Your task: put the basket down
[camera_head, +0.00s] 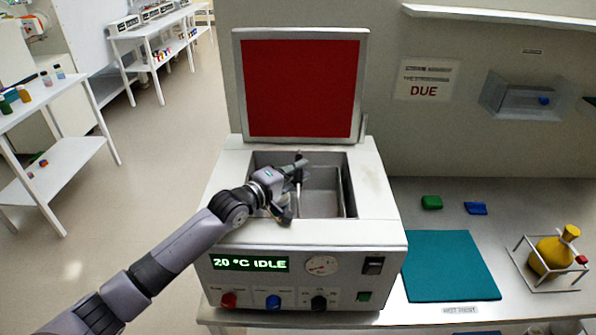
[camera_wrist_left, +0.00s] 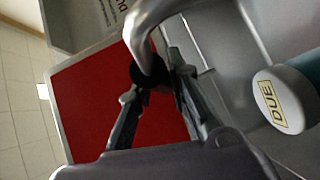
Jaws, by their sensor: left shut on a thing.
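My left gripper (camera_head: 291,188) is over the open well of a white bath unit (camera_head: 232,170). It is shut on the basket's handle. In the left wrist view the handle is a bent silver rod (camera_wrist_left: 147,35), and its end lies between the fingertips of my left gripper (camera_wrist_left: 155,78). The basket's body is hard to make out in the head view; my gripper covers part of the well. I cannot tell whether the basket touches the bottom. The bath's lid (camera_head: 302,88), red inside, stands open behind the well. My right gripper is not in view.
A teal mat (camera_head: 450,265) lies on the bench right of the bath. Behind it are a green piece (camera_head: 431,202) and a blue piece (camera_head: 475,208). A yellow flask (camera_head: 553,256) sits in a wire frame at right. The bath's display reads 20 °C IDLE.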

